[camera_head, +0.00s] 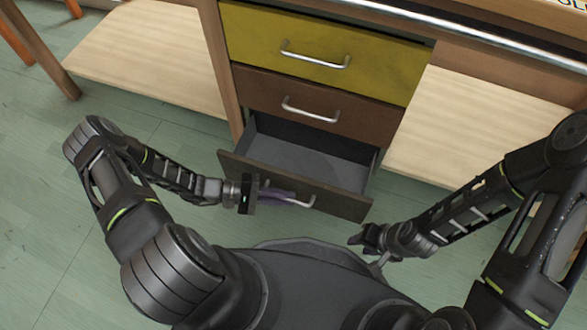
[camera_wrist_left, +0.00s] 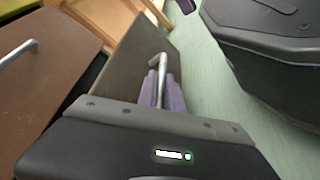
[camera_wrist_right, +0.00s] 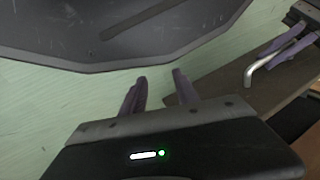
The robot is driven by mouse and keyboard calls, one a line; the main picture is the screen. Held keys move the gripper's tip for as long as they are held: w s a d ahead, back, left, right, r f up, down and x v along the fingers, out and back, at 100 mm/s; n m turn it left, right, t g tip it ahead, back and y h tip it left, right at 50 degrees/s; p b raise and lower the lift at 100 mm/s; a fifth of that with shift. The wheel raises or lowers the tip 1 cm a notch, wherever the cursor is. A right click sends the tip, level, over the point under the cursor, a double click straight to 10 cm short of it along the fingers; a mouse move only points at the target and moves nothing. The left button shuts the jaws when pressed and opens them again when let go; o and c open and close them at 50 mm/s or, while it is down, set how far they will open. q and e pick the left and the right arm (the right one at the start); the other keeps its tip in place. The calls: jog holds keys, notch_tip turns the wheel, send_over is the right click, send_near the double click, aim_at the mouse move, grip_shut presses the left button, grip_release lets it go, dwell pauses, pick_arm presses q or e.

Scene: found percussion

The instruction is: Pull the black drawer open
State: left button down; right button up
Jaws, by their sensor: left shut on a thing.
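The black drawer (camera_head: 345,202) is the lowest in the unit and stands pulled out, its empty-looking grey inside (camera_head: 300,160) showing from above. My left gripper (camera_head: 285,196) is at its front, purple fingers shut on the drawer's metal handle (camera_head: 310,201). In the left wrist view the handle (camera_wrist_left: 161,70) runs between the fingers (camera_wrist_left: 162,88). The right wrist view also shows the handle (camera_wrist_right: 262,68) with the left fingers at it. My right gripper (camera_head: 366,250) is empty, right of the drawer front; its fingers (camera_wrist_right: 158,92) are apart.
Above are a brown drawer (camera_head: 290,103) and a yellow drawer (camera_head: 370,70), both shut, with metal handles. Pale wooden panels (camera_head: 150,60) flank the unit. My dark base is close in front of the open drawer. Green floor (camera_head: 60,230) is clear at left.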

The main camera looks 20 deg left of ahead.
pick_arm(q)
jog(key=s+p, duration=0.1)
jog(key=s, duration=0.6)
jog(key=shift+s+a, duration=0.15)
jog(key=shift+a, duration=0.1)
jog(key=c, duration=1.8)
grip_release()
jog(key=shift+o, duration=0.2)
jog(key=p+v, duration=0.1)
jog(key=v, duration=0.7)
